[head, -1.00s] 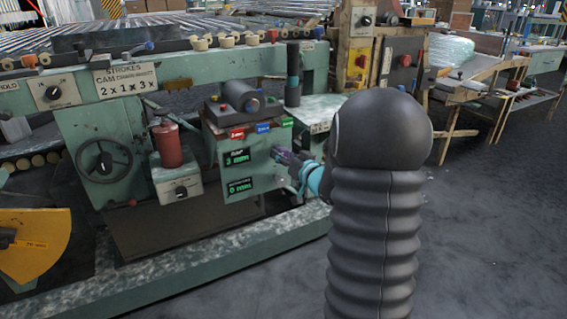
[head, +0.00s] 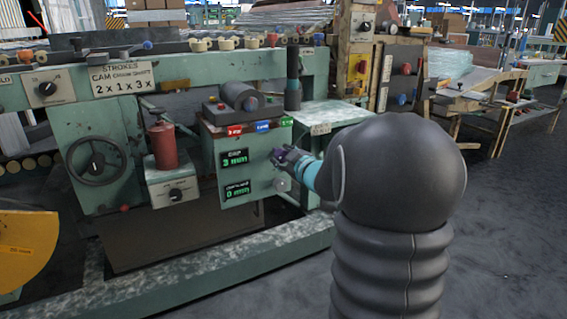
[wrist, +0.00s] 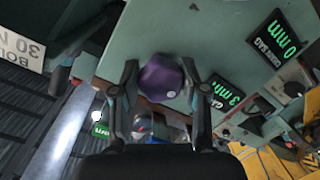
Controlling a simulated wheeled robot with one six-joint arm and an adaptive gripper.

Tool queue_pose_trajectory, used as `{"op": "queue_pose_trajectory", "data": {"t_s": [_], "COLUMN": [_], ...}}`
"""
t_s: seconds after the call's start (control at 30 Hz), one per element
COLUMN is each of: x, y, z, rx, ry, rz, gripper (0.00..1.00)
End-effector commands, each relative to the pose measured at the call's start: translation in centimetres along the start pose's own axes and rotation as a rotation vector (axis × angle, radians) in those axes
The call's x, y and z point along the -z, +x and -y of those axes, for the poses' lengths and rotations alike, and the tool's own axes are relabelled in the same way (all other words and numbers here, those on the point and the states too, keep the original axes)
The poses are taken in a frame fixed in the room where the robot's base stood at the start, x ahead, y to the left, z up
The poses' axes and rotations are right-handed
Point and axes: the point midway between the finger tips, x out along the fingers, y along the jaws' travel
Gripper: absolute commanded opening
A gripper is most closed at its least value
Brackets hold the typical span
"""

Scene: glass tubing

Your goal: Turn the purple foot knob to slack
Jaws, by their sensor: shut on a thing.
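The purple knob (wrist: 160,77) sits on the front of a green machine cabinet (head: 240,190). In the wrist view it is between the two fingers of my gripper (wrist: 158,69), one on each side of it. In the head view my gripper (head: 280,157) reaches the cabinet front from the right, beside the upper display, and mostly hides the knob; a little purple shows there. My gripper is shut on the knob.
The upper green display (head: 235,159) reads 3 mm and the lower one (head: 237,190) reads 0 mm. A round grey knob (head: 282,185) is just below my gripper. Red, blue and green labels (head: 262,126) line the cabinet's top edge. Open floor lies to the right.

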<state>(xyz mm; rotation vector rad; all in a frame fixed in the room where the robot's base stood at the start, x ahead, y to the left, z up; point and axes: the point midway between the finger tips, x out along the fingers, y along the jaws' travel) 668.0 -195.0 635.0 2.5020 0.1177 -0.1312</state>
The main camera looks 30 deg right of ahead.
Motion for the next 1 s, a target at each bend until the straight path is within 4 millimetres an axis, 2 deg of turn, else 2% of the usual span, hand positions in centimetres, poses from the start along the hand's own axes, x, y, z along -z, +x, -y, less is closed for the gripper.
{"op": "queue_pose_trajectory", "data": {"t_s": [0.7, 1.0], "x": [0.02, 0.02], "y": [-0.01, -0.03], "z": [-0.05, -0.06], "rx": [-0.059, -0.078], "ry": [-0.665, -0.881], "rz": [0.062, 0.081], "gripper": [0.09, 0.09]}}
